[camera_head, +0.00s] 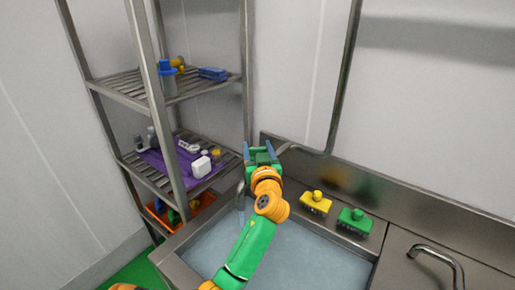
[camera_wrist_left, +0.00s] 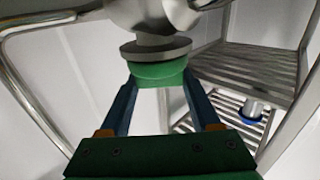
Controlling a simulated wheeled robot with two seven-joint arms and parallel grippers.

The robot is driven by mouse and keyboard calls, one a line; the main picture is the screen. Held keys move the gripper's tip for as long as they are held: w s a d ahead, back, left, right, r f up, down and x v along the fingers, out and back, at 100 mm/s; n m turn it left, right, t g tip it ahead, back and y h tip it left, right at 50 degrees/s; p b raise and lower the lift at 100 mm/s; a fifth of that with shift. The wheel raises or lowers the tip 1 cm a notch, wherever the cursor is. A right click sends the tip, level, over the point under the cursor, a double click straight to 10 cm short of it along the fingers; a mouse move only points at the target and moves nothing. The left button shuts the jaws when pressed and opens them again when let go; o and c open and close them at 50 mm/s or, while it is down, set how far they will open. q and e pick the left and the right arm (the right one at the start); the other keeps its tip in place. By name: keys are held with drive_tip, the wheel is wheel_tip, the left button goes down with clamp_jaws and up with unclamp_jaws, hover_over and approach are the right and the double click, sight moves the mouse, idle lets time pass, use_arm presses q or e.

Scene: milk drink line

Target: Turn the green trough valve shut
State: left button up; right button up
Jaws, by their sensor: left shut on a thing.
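The green valve (camera_wrist_left: 158,74) is a round green knob under a steel fitting in the left wrist view. My left gripper (camera_wrist_left: 160,88) has its two blue fingers on either side of this knob and is shut on it. In the head view my left gripper (camera_head: 258,150) is at the back wall of the steel trough (camera_head: 178,268), beside the pipe. The valve is mostly hidden there behind the gripper. How far the valve is turned cannot be told. My right gripper is not in view.
Grey-blue water (camera_head: 320,262) fills the trough. A steel rack (camera_head: 160,95) with several items stands to the left. A steel tap (camera_head: 436,254) is at the lower right.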

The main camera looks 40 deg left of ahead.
use_arm(q)
drive_tip(key=shift+r+m+t+h+p, duration=0.15)
drive_tip(key=shift+m+t+h+p, duration=0.55)
drive_tip(key=shift+t+p, duration=0.1)
drive_tip(key=m+t+h+p, duration=0.2)
drive_tip(key=m+h+p, duration=0.1)
drive_tip(key=h, duration=0.1)
drive_tip(key=shift+r+t, duration=0.15)
drive_tip(key=shift+t, duration=0.25)
drive_tip(key=m+t+h+p, duration=0.1)
drive_tip(key=m+h, duration=0.1)
drive_tip(key=h, duration=0.1)
drive_tip(key=shift+p, duration=0.35)
drive_tip(key=shift+f+m+t+h, duration=0.15)
drive_tip(key=shift+m+t+h, duration=0.1)
drive_tip(key=shift+m+h, duration=0.5)
drive_tip(key=shift+f+m+t+h, duration=0.1)
drive_tip(key=shift+m+t+h, duration=0.25)
drive_tip(key=shift+h, duration=0.6)
drive_tip(key=o, duration=1.4)
